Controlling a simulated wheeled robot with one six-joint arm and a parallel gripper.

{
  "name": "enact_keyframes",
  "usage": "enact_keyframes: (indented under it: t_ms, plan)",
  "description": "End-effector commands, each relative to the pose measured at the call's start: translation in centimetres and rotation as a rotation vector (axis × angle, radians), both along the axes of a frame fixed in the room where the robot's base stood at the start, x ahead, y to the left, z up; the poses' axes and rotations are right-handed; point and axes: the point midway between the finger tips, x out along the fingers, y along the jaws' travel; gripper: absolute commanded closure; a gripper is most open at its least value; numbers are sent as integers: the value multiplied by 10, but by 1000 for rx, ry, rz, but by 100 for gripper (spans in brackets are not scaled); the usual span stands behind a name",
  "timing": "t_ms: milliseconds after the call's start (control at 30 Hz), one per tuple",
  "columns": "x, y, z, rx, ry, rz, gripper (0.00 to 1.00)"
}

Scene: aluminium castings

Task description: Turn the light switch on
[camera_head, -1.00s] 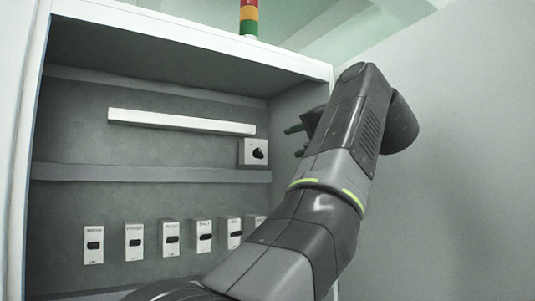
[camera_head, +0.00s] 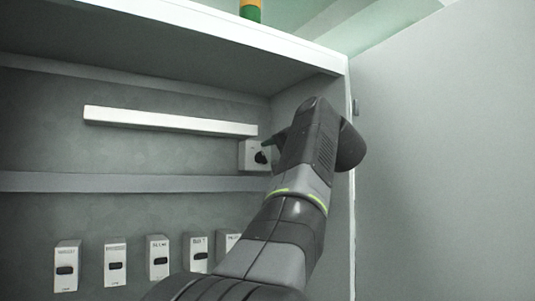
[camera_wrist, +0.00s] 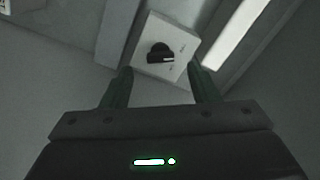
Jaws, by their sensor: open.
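The light switch is a pale square plate with a black rotary knob (camera_head: 261,157), on the cabinet's back wall below the right end of a white bar. In the wrist view the switch plate (camera_wrist: 163,46) lies just beyond and between my fingertips, with its knob in clear sight. My gripper (camera_wrist: 159,75) is open and empty, its two dark green fingers apart. I cannot tell whether the fingers touch the plate; the knob is not between them. In the head view my arm hides most of the gripper (camera_head: 272,143) and the right part of the switch.
Several labelled breakers (camera_head: 115,266) stand in a row lower down. The cabinet's right side wall (camera_head: 338,120) is close to my arm.

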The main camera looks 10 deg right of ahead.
Motion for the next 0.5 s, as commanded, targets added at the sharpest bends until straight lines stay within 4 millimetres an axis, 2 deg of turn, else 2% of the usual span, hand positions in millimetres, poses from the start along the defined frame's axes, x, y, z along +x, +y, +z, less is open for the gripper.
enact_keyframes:
  t_ms: [200,500]
  plan:
    - [26,11,2,0,0,2,45]
    - [35,15,0,-1,0,0,45]
